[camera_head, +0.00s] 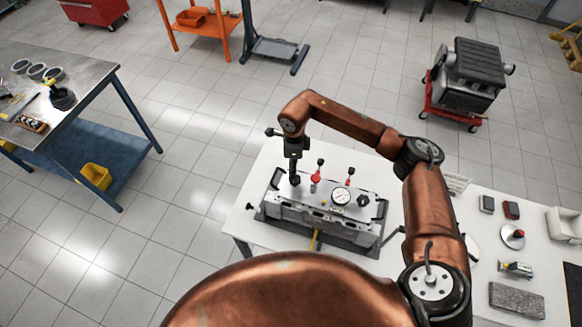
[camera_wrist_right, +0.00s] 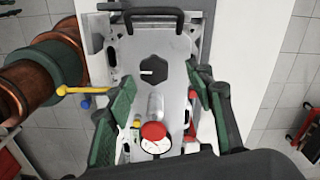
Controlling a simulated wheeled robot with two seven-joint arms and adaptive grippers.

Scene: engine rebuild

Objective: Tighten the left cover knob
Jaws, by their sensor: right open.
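The left cover knob (camera_wrist_right: 153,70) is a black hexagonal knob with a white mark, on the grey engine cover (camera_wrist_right: 175,45) in the right wrist view. My right gripper (camera_wrist_right: 163,88) is open, its green-padded fingers to either side of the knob's near side, with visible gaps and no clear contact. The other black cover knob (camera_head: 362,200) shows at the cover's right end. My left gripper is not in view.
A black handle (camera_wrist_right: 150,17) lies beyond the knob. The white table (camera_head: 240,218) holds small items at right, including a grey block (camera_head: 516,300).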

